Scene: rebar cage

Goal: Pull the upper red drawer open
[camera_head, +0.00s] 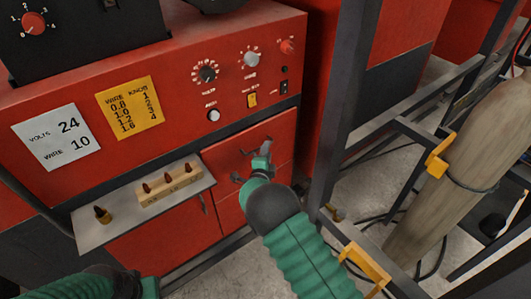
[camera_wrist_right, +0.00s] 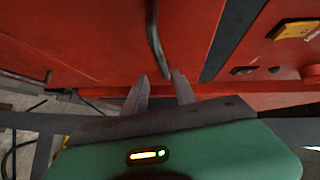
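The upper red drawer (camera_head: 223,158) is in the front of the red machine and looks closed. Its dark bar handle (camera_wrist_right: 153,38) shows in the right wrist view, and a small part of it shows in the head view (camera_head: 247,153). My right gripper (camera_head: 253,164) is at this handle, its fingers apart. In the right wrist view the gripper (camera_wrist_right: 160,82) has the handle's near end between or just ahead of its fingertips; I cannot tell whether they touch. My left gripper is not in view; only part of my left arm shows at the bottom left.
A grey shelf (camera_head: 95,232) left of the drawers holds a wooden block (camera_head: 169,186) with several brown tips and a loose brass piece (camera_head: 102,215). A dark metal frame post (camera_head: 335,110) stands close right of the drawers.

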